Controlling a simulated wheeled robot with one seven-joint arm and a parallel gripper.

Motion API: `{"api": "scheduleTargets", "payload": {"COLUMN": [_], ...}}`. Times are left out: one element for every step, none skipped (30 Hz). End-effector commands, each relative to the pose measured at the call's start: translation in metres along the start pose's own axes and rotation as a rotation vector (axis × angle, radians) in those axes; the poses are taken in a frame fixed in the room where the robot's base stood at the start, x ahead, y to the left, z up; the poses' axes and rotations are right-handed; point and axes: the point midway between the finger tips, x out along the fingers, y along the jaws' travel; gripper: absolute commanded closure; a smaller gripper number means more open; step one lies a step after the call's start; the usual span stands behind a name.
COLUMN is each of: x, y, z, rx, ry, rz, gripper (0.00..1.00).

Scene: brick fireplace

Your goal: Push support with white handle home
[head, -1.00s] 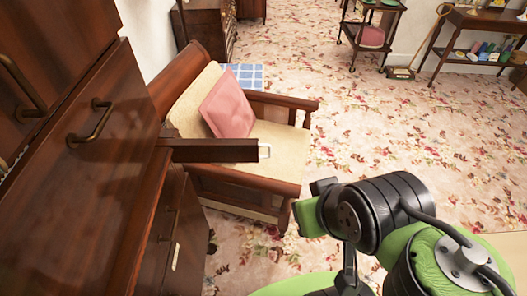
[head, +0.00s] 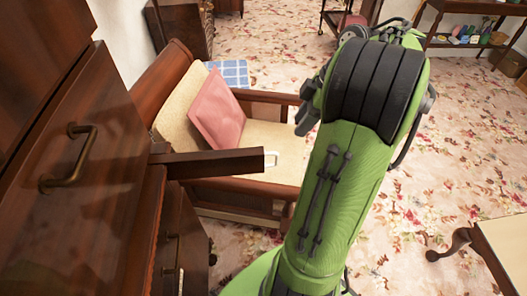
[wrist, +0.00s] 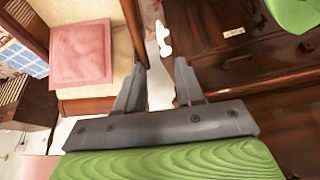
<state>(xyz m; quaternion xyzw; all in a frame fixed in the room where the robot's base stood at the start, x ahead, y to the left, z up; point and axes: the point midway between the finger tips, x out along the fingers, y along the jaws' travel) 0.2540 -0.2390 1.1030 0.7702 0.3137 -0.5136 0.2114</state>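The support (head: 215,163) is a dark wooden bar.
The dark cabinet (head: 85,235) with brass handles fills the left. An armchair (head: 270,137) with a pink cushion (head: 218,108) stands behind the support. A small table (head: 500,240) is at lower right. Patterned carpet (head: 440,130) is clear on the right.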

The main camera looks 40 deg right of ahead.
Motion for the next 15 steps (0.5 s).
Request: {"api": "scheduleTargets", "payload": {"x": [0.018,0.026,0.037,0.045,0.053,0.063,0.071,0.078,0.088,0.095,0.102,0.112,0.118,0.123,0.130], "y": [-0.001,-0.001,-0.001,-0.001,-0.001,-0.001,-0.001,-0.002,-0.001,-0.002,-0.002,-0.001,-0.001,-0.001,-0.002], "z": [0.001,0.002,0.002,0.002,0.002,0.002,0.001,0.002,0.001,0.001,0.001,0.001,0.001,0.001,0.000], "rx": [-0.003,-0.002,-0.001,-0.002,-0.002,0.000,-0.002,0.000,0.000,0.000,0.000,0.001,0.000,0.002,0.001], "ry": [0.001,0.001,0.002,0.002,0.001,0.002,0.002,0.001,0.002,0.002,0.001,0.001,0.001,0.001,0.001], "rz": [-0.005,-0.005,-0.005,-0.004,-0.005,-0.004,-0.004,-0.005,-0.004,-0.005,-0.004,-0.004,-0.004,-0.003,-0.004], "gripper": [0.63,0.63,0.63,0.63,0.63,0.63,0.63,0.63,0.63,0.63,0.63,0.63,0.63,0.63,0.63]}}
